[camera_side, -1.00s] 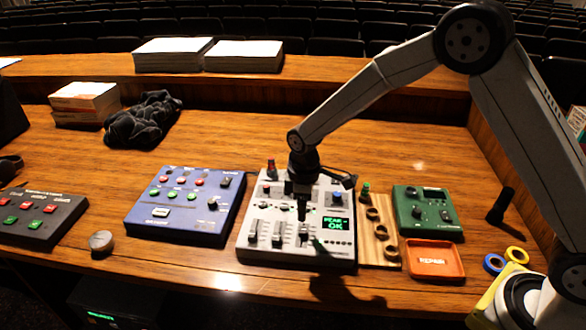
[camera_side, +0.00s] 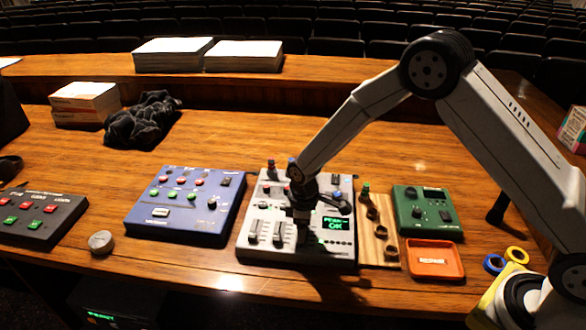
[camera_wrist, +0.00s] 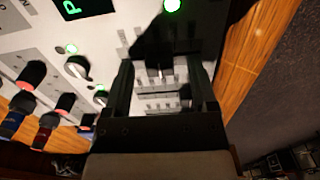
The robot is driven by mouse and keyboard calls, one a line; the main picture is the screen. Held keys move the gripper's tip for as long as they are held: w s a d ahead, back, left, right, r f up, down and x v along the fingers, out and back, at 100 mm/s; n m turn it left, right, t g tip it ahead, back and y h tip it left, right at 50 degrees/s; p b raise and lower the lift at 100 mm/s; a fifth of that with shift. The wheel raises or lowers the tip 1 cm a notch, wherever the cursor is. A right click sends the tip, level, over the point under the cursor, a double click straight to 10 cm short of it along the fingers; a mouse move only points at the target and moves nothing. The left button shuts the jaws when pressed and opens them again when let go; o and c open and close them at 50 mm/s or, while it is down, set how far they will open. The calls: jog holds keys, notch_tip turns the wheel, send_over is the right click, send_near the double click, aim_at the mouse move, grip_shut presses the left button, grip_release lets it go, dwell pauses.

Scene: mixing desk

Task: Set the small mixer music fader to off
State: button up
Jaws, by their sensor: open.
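The small grey mixer (camera_side: 262,206) lies on the desk with a lit green display (camera_side: 335,223). Two faders stand at its front left, a left fader (camera_side: 253,231) and a right fader (camera_side: 277,234). My gripper (camera_side: 303,222) points down low over the mixer's front middle and hides what is beneath it. In the wrist view my gripper (camera_wrist: 163,78) is open, with a dark finger on each side of a pale fader area (camera_wrist: 158,98). A small cap (camera_wrist: 160,72) shows between the fingers. I cannot read which fader is labelled music, or tell whether the fingers touch anything.
A blue panel (camera_side: 155,225) lies left of the mixer. A wooden strip with rings (camera_side: 391,254), a green box (camera_side: 428,194) and an orange tray (camera_side: 434,272) lie to its right. Upright knobs (camera_wrist: 33,74) stand on the mixer.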

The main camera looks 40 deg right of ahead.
jog(key=shift+f, duration=0.15)
grip_shut()
jog(key=shift+a, duration=0.1)
dwell(1.4)
